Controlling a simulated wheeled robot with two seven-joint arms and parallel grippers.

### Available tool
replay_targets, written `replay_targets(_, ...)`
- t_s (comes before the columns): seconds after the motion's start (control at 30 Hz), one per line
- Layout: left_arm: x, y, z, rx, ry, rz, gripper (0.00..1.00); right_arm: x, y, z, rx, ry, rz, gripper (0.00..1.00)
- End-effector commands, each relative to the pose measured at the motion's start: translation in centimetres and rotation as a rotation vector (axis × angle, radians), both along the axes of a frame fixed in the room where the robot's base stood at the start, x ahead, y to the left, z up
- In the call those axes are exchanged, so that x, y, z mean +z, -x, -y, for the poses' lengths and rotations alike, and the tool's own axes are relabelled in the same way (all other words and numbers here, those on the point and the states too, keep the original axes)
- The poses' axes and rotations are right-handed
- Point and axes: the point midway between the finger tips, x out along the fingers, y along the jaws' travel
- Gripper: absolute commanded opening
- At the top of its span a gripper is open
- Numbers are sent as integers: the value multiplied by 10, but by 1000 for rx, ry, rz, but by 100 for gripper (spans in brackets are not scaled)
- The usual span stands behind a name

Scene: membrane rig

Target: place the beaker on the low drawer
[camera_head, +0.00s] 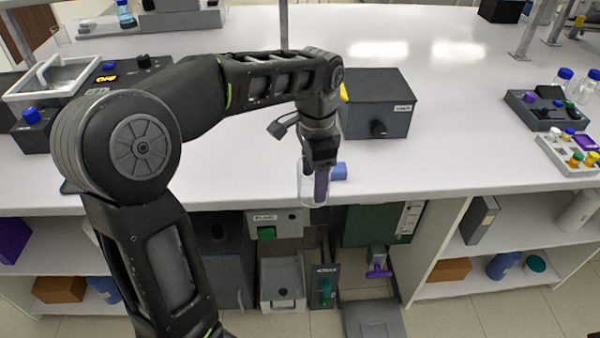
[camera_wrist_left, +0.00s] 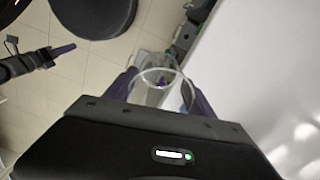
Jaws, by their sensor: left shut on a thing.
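The clear beaker (camera_head: 308,188) is held upright at the front edge of the white bench, seen from above. My left gripper (camera_head: 321,182) is shut on it, with purple fingers at its wall. In the left wrist view the beaker's round rim (camera_wrist_left: 160,78) shows between the fingers, and it looks empty. A low grey-white drawer-like box (camera_head: 283,295) stands under the bench, below and left of the beaker; I cannot be sure it is the low drawer. A dark arm with a purple tip, likely my right gripper (camera_wrist_left: 62,49), shows in the left wrist view.
A dark grey box (camera_head: 379,105) and a blue object (camera_head: 340,171) are on the bench near the gripper. A green-handled dark unit (camera_head: 325,287) and a purple-handled part (camera_head: 378,268) stand right of the low box. The bench's middle right is clear.

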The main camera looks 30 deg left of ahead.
Motion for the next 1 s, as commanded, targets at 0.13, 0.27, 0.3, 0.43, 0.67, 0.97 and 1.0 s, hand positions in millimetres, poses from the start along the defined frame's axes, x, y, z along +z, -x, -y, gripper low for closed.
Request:
replay_targets(0.13, -18, -17, 17, 132, -1, -2, 21, 0, 0, 0, 1, 0, 0, 34)
replay_targets(0.27, -36, -33, 36, 278, -1, -3, 21, 0, 0, 0, 0, 0, 0, 34)
replay_targets(0.3, -43, -38, 42, 329, -2, -3, 21, 0, 0, 0, 0, 0, 0, 34)
replay_targets(0.43, -67, -54, 65, 499, -2, -2, 21, 0, 0, 0, 0, 0, 0, 34)
replay_targets(0.67, -92, -69, 90, 694, 1, 1, 21, 0, 0, 0, 0, 0, 0, 34)
replay_targets(0.97, -92, -69, 91, 708, 1, 2, 21, 0, 0, 0, 0, 0, 0, 34)
replay_targets(1.0, -92, -69, 91, 708, 1, 2, 21, 0, 0, 0, 0, 0, 0, 34)
